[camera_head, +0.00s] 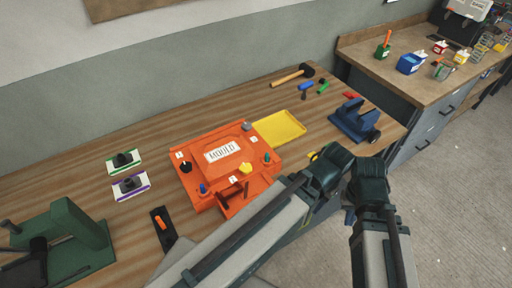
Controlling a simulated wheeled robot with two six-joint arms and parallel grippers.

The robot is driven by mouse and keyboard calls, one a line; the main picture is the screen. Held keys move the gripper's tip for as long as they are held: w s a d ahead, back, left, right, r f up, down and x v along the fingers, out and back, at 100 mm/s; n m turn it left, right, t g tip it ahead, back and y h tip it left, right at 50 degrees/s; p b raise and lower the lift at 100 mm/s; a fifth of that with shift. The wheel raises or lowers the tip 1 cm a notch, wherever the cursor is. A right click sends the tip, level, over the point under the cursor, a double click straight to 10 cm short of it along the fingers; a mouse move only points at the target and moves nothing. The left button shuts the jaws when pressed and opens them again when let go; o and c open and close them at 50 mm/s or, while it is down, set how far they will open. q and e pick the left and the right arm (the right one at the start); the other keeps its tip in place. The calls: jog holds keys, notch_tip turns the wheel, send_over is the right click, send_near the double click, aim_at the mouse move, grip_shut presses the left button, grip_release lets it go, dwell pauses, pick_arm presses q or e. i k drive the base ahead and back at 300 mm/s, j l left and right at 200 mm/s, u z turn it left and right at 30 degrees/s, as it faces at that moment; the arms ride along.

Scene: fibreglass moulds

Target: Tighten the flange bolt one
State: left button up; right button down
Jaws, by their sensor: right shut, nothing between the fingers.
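The orange mould (203,153) lies on the wooden bench, with a white plate marked MOULD on its raised middle. Several bolts or knobs sit around its flange: a black one (186,167), a blue one (203,188), a yellow one (245,168), a green one (267,157) and a grey one (247,126). Small white number tags lie beside some; I cannot surely read which is one. My right arm comes in from the bottom and bends at the mould's right side. My right gripper is shut and empty; its fingertips are hard to make out. My left gripper is not in view.
A yellow tray (280,128), a blue vise-like block (354,121) and a hammer (293,75) are on the bench (60,190). A green stand (70,235) is at the left, near two labelled plates (130,187). A second bench (400,75) holds containers at the right.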

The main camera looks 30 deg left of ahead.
aim_at(186, 167)
jog(key=u, duration=1.75)
